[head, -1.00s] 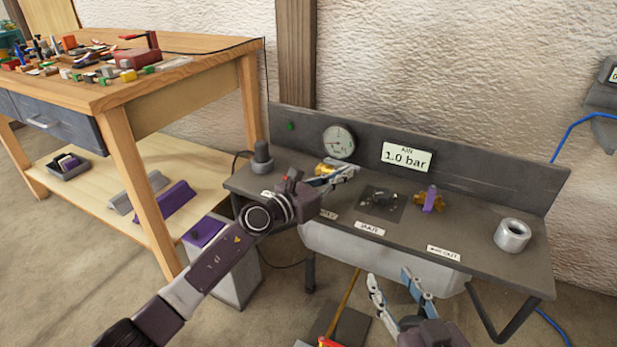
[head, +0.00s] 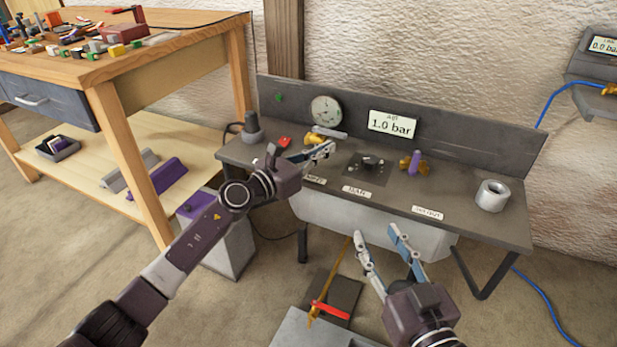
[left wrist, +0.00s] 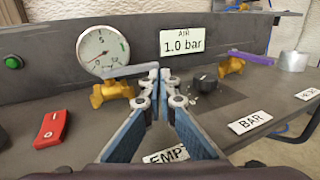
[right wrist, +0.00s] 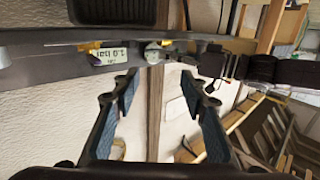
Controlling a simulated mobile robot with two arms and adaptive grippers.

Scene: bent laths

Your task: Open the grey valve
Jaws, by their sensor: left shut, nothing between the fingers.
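The grey valve has a brass body (left wrist: 112,98) and a flat grey lever (left wrist: 125,72), lying left to right along the bench's back panel. In the head view its lever (head: 331,132) shows just behind my left gripper (head: 328,150). My left gripper is shut and empty; its fingertips (left wrist: 162,82) are close to the lever's right end, and I cannot tell whether they touch. My right gripper (head: 380,238) is open and empty in front of the bench; its spread fingers also show in the right wrist view (right wrist: 160,85).
A second brass valve with a purple lever (left wrist: 247,57) stands to the right. A black knob (left wrist: 205,82), a red part (left wrist: 51,129), a round gauge (left wrist: 102,50) and a display (left wrist: 186,44) reading 1.0 bar are around. A grey ring (head: 492,195) stands at the bench's right end.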

